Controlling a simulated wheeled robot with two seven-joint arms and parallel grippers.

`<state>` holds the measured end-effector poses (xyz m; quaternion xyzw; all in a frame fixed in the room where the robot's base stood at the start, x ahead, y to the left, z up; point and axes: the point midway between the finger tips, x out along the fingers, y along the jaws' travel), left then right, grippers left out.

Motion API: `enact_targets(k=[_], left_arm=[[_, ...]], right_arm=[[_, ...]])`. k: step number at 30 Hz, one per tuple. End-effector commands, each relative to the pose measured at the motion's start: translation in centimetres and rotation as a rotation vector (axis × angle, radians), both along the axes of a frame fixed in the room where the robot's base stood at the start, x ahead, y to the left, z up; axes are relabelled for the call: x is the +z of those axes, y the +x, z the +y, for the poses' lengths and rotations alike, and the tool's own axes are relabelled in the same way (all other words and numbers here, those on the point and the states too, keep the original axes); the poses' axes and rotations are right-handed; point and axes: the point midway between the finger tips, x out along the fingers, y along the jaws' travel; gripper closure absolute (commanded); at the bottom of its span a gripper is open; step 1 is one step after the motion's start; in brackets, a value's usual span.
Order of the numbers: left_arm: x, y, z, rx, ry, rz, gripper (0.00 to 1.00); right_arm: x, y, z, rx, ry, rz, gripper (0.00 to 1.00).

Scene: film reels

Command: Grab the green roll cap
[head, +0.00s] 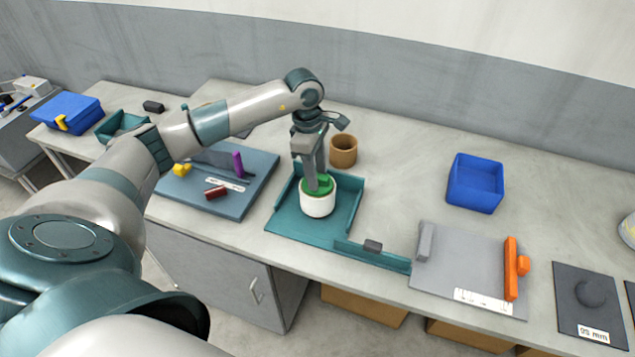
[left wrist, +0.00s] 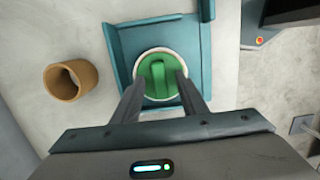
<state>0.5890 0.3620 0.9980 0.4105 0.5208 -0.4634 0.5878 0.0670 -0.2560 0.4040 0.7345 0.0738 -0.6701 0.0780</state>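The green roll cap (head: 325,184) sits on top of a white round roll (head: 318,205), which stands in a teal tray (head: 285,231). In the left wrist view the cap (left wrist: 157,77) is a green disc with a raised bar across its middle, inside the roll's white rim. My left gripper (head: 317,186) points down at the cap from above. In the left wrist view its fingers (left wrist: 160,82) are apart, one on each side of the raised bar, with green showing between bar and fingers. I cannot tell whether the fingertips touch the cap. My right gripper is not in view.
A brown ring-shaped roll (head: 343,151) stands just behind the tray. A blue-grey board (head: 225,208) with small tools lies left. A blue bin (head: 475,184), a grey board (head: 458,249) with an orange handle (head: 511,268), and a dark mat (head: 590,318) lie right.

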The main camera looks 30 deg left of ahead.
Motion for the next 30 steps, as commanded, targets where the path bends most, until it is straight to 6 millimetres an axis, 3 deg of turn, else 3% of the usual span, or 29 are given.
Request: enact_targets(k=[3,8,9,22,30], left_arm=[[0.0,0.0,0.0,0.000,0.000,0.000,0.61],[0.0,0.0,0.0,0.000,0.000,0.000,0.97],[0.0,0.0,0.0,0.000,0.000,0.000,1.00],[0.4,0.1,0.0,0.000,0.000,-0.002,1.00],[3.0,0.1,0.0,0.000,-0.001,-0.005,1.00]], right_arm=[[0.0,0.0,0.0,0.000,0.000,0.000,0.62],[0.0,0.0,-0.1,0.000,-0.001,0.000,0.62],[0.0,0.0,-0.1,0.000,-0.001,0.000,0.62],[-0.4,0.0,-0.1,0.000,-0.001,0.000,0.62],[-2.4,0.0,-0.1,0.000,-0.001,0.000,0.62]])
